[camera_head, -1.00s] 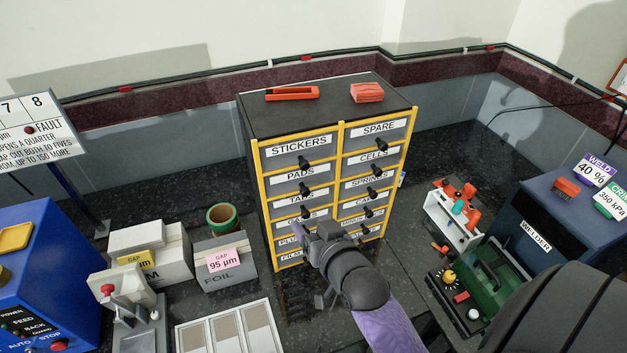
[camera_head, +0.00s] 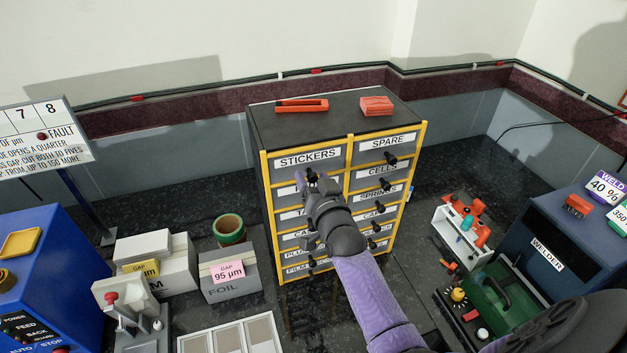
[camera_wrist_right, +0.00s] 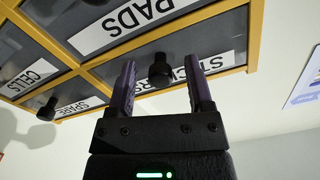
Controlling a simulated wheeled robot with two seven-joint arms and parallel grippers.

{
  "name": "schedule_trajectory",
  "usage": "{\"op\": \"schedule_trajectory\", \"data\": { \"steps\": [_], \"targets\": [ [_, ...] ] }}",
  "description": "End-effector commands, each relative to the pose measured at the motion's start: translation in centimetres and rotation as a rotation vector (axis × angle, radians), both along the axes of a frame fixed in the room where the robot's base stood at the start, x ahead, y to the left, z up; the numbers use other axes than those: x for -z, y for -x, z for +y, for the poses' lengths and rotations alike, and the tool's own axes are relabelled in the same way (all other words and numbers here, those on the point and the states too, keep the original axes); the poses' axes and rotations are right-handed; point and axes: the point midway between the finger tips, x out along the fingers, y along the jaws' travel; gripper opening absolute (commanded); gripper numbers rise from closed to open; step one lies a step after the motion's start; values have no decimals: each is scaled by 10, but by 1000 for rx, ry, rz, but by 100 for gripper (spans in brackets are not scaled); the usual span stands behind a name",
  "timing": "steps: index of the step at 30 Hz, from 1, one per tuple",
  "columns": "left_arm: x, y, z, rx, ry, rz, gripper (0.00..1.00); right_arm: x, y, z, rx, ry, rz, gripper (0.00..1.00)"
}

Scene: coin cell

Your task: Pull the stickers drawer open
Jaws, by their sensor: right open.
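The stickers drawer (camera_head: 307,158) is the top left drawer of a dark cabinet with yellow frames, and its front is flush with the others. Its black knob is mostly hidden behind the gripper in the head view. My right gripper (camera_head: 312,180) is in front of the left column, just below the stickers label. In the right wrist view the right gripper (camera_wrist_right: 159,90) is open, with the stickers knob (camera_wrist_right: 160,72) between and just beyond its two purple fingers. The stickers label (camera_wrist_right: 195,70) is partly hidden by a finger. My left gripper is not in view.
The pads drawer (camera_wrist_right: 130,20) and spare drawer (camera_head: 386,141) are beside it. A red tray (camera_head: 302,105) and red block (camera_head: 377,105) lie on the cabinet top. Grey boxes (camera_head: 230,285) stand to the left, the blue welder (camera_head: 560,245) to the right.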

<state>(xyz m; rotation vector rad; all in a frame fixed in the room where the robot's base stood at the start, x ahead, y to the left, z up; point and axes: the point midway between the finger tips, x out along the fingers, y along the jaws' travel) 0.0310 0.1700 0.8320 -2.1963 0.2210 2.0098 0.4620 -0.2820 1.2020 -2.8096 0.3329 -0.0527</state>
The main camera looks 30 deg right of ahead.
Motion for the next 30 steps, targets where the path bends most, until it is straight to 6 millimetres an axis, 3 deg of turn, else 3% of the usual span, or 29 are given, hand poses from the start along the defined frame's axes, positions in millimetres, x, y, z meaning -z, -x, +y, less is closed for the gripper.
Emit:
{"op": "schedule_trajectory", "data": {
  "steps": [2, 11, 30],
  "targets": [
    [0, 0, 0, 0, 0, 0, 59, 0, 0, 0, 0, 0, 0, 62],
    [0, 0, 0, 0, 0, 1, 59, 0, 0, 0, 0, 0, 0, 0],
    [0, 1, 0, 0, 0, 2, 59, 0, 1, 0, 0, 0, 1, 0]
  ]
}}
